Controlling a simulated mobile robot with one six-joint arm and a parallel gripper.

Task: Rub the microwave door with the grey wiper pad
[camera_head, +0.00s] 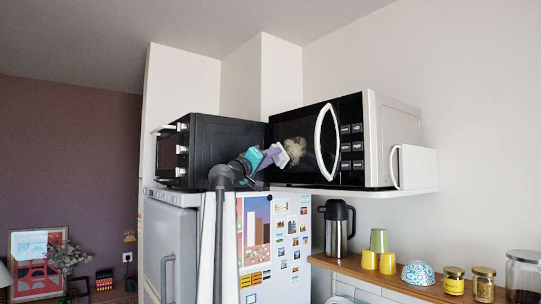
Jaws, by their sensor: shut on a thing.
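The microwave (370,130) sits on a white wall shelf at the right, with its dark door (305,172) shut and a white curved handle on the door's right side. A pale brownish smear (297,147) shows on the door glass. The pad is tilted and lies in front of the door's left part, just left of the smear. I cannot tell whether it touches the glass. The grip itself is partly hidden.
A black oven (213,140) stands on the fridge (172,235) to the left. Below the microwave, a wooden shelf (385,279) holds a steel jug (337,228), yellow and green cups (379,241), a patterned bowl (418,273) and jars. A white panel with a handle (415,167) stands right of the microwave.

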